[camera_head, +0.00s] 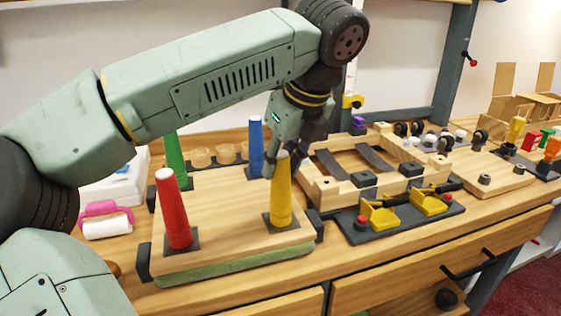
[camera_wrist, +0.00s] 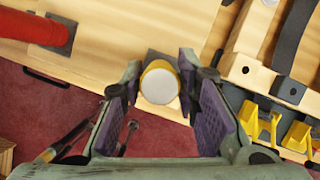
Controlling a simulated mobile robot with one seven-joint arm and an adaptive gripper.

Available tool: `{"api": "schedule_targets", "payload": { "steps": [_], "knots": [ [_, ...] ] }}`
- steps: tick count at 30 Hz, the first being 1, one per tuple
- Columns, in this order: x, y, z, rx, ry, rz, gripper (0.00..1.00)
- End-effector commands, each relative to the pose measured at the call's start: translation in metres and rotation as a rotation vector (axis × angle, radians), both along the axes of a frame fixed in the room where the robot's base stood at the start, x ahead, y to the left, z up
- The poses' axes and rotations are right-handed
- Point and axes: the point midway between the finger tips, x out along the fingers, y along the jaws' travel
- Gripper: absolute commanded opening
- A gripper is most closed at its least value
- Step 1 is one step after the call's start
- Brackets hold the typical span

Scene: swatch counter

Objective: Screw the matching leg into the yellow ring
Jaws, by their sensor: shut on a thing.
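The yellow leg (camera_head: 281,192) stands upright on a dark square plate (camera_head: 268,220) at the front right corner of the wooden board (camera_head: 215,240). My gripper (camera_head: 281,160) is at its upper end, shut on it. In the wrist view, the pale round top of the yellow leg (camera_wrist: 160,84) shows between the purple-padded fingers (camera_wrist: 163,95). No separate yellow ring can be made out; the foot of the leg may hide it. The red leg (camera_head: 173,210), blue leg (camera_head: 256,148) and green leg (camera_head: 175,160) stand at the other corners.
A pink-handled roller (camera_head: 106,222) lies left of the board. To the right are a wooden frame (camera_head: 335,192), yellow trays (camera_head: 380,215) on a dark mat, and several small knobs and wheels. Dark clamps (camera_head: 143,262) hold the board's edges. The counter's front edge is close.

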Motion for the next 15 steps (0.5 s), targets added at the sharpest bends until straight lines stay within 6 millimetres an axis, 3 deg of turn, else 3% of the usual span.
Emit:
{"api": "schedule_targets", "payload": {
  "steps": [15],
  "knots": [
    [0.0001,-0.0002,0.0013,-0.009,-0.004,-0.826,0.0]
  ]
}}
